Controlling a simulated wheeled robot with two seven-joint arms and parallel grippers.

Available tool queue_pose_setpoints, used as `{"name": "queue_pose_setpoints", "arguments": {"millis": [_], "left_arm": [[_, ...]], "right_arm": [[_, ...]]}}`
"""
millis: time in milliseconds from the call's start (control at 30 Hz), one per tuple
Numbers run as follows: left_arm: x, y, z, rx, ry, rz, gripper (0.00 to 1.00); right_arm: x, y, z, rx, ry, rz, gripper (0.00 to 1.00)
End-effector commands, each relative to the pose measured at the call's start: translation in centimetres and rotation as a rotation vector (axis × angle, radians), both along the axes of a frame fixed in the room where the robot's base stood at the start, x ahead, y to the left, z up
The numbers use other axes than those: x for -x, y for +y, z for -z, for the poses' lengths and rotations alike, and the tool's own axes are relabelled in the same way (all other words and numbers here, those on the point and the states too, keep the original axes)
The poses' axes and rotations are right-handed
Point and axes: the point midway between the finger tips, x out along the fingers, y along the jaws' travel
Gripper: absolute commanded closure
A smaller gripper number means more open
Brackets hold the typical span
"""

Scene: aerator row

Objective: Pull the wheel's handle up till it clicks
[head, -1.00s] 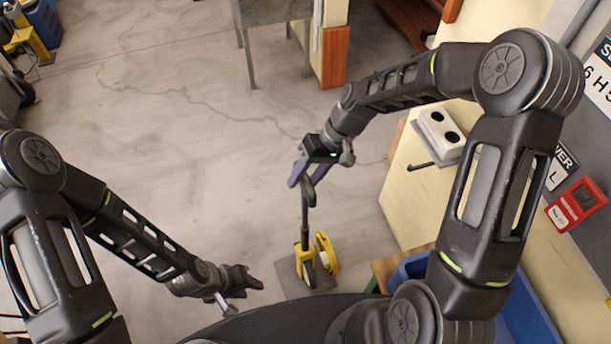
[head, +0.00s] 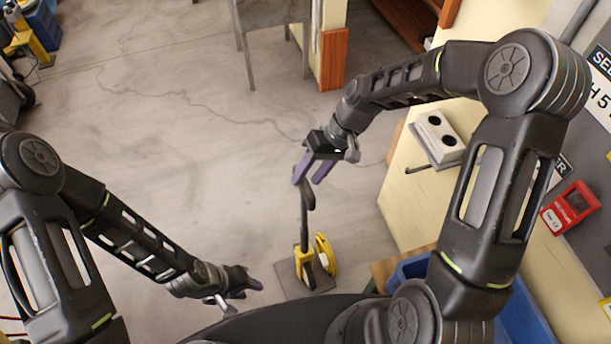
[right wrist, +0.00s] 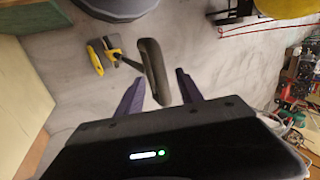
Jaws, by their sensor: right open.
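A yellow wheel (head: 326,254) stands beside a yellow bracket (head: 302,264) on a dark plate on the floor. A dark handle (head: 305,228) rises from it, close to upright, with a curved grip at its top. My right gripper (head: 306,180) is open just above that grip. In the right wrist view the grip (right wrist: 152,70) shows between the two purple fingers, with a gap on each side, and the yellow wheel (right wrist: 95,60) lies beyond. My left gripper (head: 252,288) hangs low, left of the bracket and apart from it; its finger gap is unclear.
A cream cabinet (head: 405,205) with a white socket box (head: 438,135) stands to the right. A blue bin (head: 405,272) sits at the lower right, near the wheel. A metal table (head: 270,15) is at the back. The floor left of the handle is clear.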

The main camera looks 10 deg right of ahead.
Motion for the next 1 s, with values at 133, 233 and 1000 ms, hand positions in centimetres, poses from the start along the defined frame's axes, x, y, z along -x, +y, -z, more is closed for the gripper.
{"name": "queue_pose_setpoints", "arguments": {"millis": [133, 233, 1000], "left_arm": [[0.0, 0.0, -1.3, 0.000, 0.000, 0.000, 0.64], [0.0, 0.0, -1.9, 0.000, 0.000, 0.000, 0.64], [0.0, 0.0, -3.7, 0.000, 0.000, 0.000, 0.64]], "right_arm": [[-0.1, -0.8, -1.8, 0.000, 0.000, 0.001, 0.56], [-0.2, -1.3, -2.8, 0.001, -0.001, 0.002, 0.56], [-0.4, -3.0, -5.6, 0.000, 0.000, 0.000, 0.56]]}}
